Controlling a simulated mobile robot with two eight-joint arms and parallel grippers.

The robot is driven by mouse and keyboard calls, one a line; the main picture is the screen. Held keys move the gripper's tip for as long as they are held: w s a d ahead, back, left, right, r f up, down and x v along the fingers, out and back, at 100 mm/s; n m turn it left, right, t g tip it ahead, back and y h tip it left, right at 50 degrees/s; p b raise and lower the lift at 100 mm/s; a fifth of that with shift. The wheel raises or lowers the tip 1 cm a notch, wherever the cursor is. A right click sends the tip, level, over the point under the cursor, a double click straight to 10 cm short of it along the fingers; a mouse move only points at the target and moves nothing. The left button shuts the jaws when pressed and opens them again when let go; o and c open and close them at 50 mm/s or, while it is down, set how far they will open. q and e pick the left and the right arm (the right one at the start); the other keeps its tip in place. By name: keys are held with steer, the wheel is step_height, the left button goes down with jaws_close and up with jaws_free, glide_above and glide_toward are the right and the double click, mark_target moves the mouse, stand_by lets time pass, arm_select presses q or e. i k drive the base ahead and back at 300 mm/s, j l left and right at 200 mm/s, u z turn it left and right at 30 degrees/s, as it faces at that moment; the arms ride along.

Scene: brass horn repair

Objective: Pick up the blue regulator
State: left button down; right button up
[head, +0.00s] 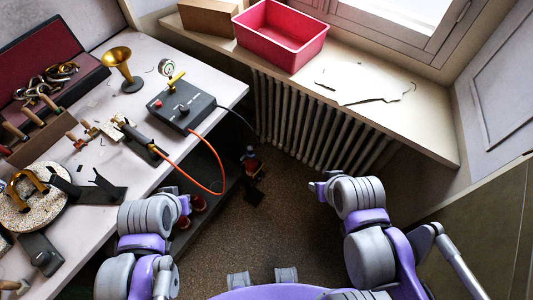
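No plainly blue regulator stands out. A dark grey box (182,108) with a red button, a black knob and a yellow lever sits near the bench's right edge. A round gauge (166,68) is behind it. A small dark item with red and possibly bluish parts (252,163) is low beside the bench; what it is I cannot tell. My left gripper (184,204) is by the bench's front edge, apart from the box. My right gripper (318,188) is over the floor, short of the radiator. Both are small, and their fingers are not clear.
An orange hose (212,185) loops off the bench front. A brass horn bell (119,62), a torch-like tool (140,138) and a round speckled pad (35,210) are on the bench. A pink bin (278,38) is on the sill above the radiator (310,120). Floor between my arms is clear.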

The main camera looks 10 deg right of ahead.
mark_target(251, 153)
steer(key=i+l+u, duration=0.15)
steer(key=u, duration=0.35)
steer(key=i+l+u, duration=0.25)
steer(key=u, duration=0.25)
steer(key=i+l+u, duration=0.1)
steer(key=l+u, duration=0.25)
steer(key=u, duration=0.15)
